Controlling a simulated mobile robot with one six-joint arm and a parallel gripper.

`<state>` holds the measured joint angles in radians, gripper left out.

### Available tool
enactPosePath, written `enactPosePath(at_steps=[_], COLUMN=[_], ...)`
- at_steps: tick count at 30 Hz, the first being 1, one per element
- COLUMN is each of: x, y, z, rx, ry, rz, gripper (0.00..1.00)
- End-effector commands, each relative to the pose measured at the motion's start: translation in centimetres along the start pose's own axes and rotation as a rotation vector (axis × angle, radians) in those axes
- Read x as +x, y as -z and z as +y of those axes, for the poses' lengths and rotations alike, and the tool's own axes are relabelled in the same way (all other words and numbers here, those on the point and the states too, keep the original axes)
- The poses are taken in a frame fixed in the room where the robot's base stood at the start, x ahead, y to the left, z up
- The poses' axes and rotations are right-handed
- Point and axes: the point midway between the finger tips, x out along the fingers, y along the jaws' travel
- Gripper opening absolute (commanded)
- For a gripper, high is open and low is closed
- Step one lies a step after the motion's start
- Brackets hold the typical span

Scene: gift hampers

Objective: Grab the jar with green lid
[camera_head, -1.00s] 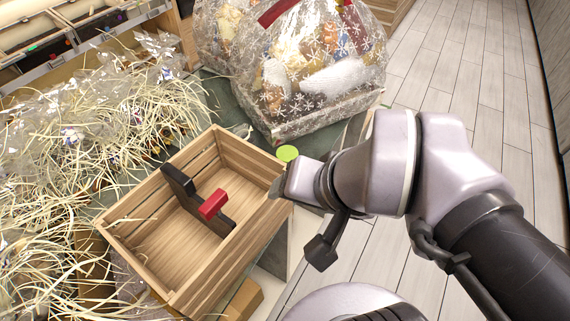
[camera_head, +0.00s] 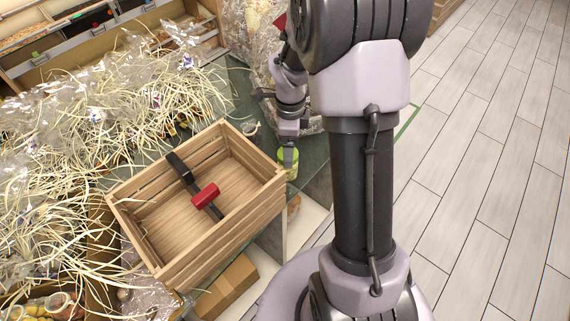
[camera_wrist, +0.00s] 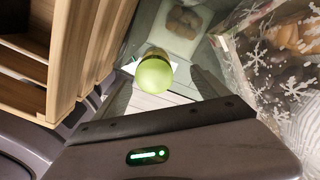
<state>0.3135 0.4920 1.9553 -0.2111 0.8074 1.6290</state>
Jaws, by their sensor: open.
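The jar with the green lid (camera_head: 289,158) stands on the dark green table beside the right corner of the wooden crate. In the wrist view its round pale-green lid (camera_wrist: 154,74) faces the camera near the middle, and most of the jar's body is hidden below it. My gripper (camera_head: 288,147) is at the jar, pointing down from above and partly covering it in the head view. In the wrist view its two dark fingers are apart, one on each side of the lid. I cannot tell whether either finger touches the jar.
The wooden crate (camera_head: 240,210) holds a dark bar with a red block (camera_head: 205,195), close left of the jar. A clear snowflake-wrapped hamper (camera_wrist: 285,60) is close on the other side. Straw and clear wrap (camera_head: 90,130) cover the left. A cardboard box (camera_head: 228,287) is below.

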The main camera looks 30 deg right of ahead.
Motion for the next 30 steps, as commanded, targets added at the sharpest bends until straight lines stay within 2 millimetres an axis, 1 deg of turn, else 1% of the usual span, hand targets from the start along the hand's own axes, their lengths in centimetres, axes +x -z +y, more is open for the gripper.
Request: enactPosePath(at_steps=[1, 5, 7, 10, 12, 14, 18, 19, 23, 24, 26, 27, 29, 30], x=[0.9, 1.8, 2.9, 5.0, 6.3, 6.6, 6.4, 6.3, 6.3, 6.3, 6.3, 6.3, 6.3, 6.3], y=[0.0, -0.1, -0.2, -0.4, -0.3, -0.3, -0.3, -0.3, -0.3, -0.3, -0.3, -0.3, -0.3, -0.3], z=[0.1, 0.2, 0.4, 0.9, 0.9, 0.8, 0.8, 0.8, 0.8, 0.8, 0.8, 0.8, 0.8, 0.8], rx=[0.001, 0.000, -0.001, -0.003, -0.001, 0.000, -0.001, -0.001, -0.001, -0.001, -0.001, -0.001, -0.001, -0.001], ry=[-0.002, -0.001, -0.002, -0.002, -0.003, -0.001, 0.000, 0.000, 0.000, 0.000, 0.000, 0.000, 0.000, 0.000], rz=[0.000, 0.000, 0.000, 0.000, 0.001, 0.000, 0.000, 0.000, 0.000, 0.000, 0.000, 0.000, 0.000, 0.000], gripper=[0.84, 0.84, 0.84, 0.84, 0.84, 0.84, 0.84, 0.82, 0.57, 0.49, 0.37, 0.29, 0.18, 0.10])
